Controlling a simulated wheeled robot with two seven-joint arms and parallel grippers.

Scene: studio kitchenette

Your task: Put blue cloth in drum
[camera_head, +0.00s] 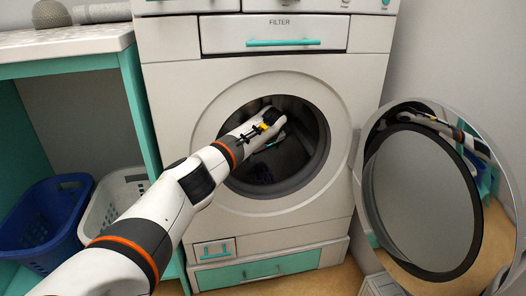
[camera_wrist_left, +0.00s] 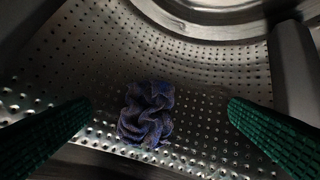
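The washing machine (camera_head: 170,110) stands with its round door (camera_head: 425,200) swung open to the right. My left arm reaches through the opening, and my left gripper (camera_head: 277,140) is inside the drum, partly hidden in the head view. In the left wrist view the blue cloth (camera_wrist_left: 147,114) lies crumpled on the perforated metal drum wall (camera_wrist_left: 200,60). The two green fingers of my left gripper (camera_wrist_left: 160,125) are wide apart, one on either side of the cloth, with gaps between. They do not touch it. My right gripper is not in view.
A blue basket (camera_head: 45,215) and a white basket (camera_head: 112,200) stand under the counter (camera_head: 65,42) at the left. The open door takes up the room at the right. A closed drawer (camera_head: 255,270) is below the opening.

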